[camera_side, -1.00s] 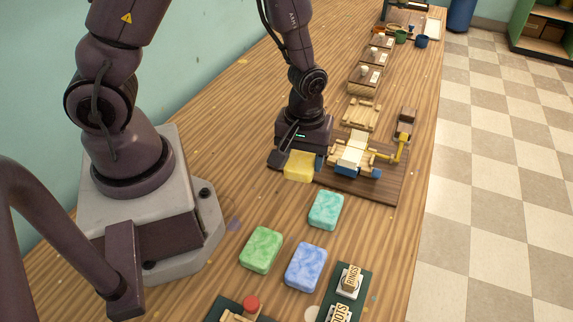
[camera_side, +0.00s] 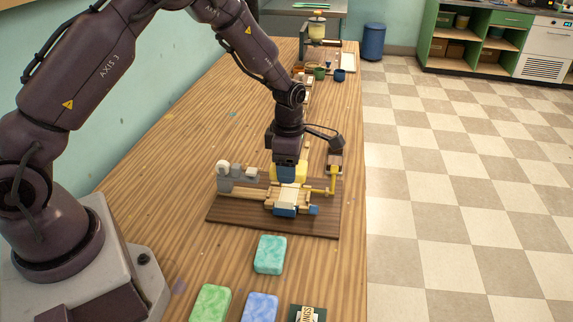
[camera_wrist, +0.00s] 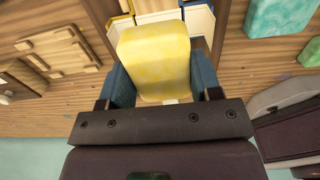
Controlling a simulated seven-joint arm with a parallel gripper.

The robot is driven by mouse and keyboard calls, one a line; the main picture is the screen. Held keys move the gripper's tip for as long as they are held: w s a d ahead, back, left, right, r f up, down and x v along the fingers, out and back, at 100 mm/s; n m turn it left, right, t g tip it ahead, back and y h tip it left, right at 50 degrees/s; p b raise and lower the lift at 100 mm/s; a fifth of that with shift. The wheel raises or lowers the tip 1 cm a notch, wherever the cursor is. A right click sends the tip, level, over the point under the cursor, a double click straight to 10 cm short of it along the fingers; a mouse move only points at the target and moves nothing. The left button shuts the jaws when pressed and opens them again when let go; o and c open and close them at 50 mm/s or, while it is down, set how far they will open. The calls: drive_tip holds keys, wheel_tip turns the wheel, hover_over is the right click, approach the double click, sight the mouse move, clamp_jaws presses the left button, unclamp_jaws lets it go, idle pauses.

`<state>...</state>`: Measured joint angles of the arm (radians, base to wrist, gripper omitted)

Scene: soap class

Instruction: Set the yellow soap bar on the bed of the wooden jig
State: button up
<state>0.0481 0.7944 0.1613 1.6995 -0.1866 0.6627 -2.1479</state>
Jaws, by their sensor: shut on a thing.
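The yellow soap bar (camera_side: 289,174) is held in my gripper (camera_side: 287,163), just behind the pale bed (camera_side: 288,195) of the wooden jig (camera_side: 260,222) in the side view. In the wrist view the soap (camera_wrist: 155,55) sits between my gripper's blue fingers (camera_wrist: 162,85), with the pale bed (camera_wrist: 198,20) showing beyond and beside it. The jig has a dark wooden base, blue parts and a yellow lever (camera_side: 333,180) at its right. The soap partly overlaps the bed in view; I cannot tell whether they touch.
A teal soap bar (camera_side: 270,255) lies in front of the jig. Green (camera_side: 210,303) and blue (camera_side: 260,307) bars lie nearer the camera. A grey fixture (camera_side: 225,177) stands at the jig's left. The table left of the jig is clear.

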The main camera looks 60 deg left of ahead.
sight(288, 196)
drive_tip(key=shift+f, duration=2.7)
drive_tip(key=shift+f, duration=0.55)
drive_tip(key=o, duration=1.3)
drive_tip(key=shift+r, duration=0.1)
drive_tip(key=shift+r, duration=2.9)
